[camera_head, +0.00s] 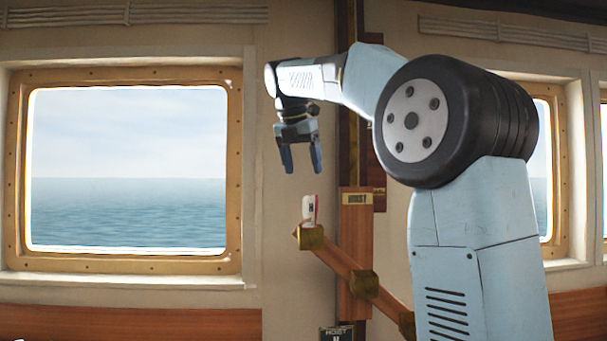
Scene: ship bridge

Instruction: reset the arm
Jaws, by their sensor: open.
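My arm rises from the lower right, bends at a large dark round joint, and reaches left to my gripper (301,170). My gripper points down with its two blue fingers apart and nothing between them. It hangs in front of the wall, to the right of the large window. A gap shows between the fingertips and the white object.
A window (128,170) with a wooden frame looks onto the sea at left. A wooden post (355,225) with a small label plate stands behind the slanted bar, which has brass-coloured blocks. A dark sign (337,333) is at the bottom. Another window (543,165) is partly hidden by my arm.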

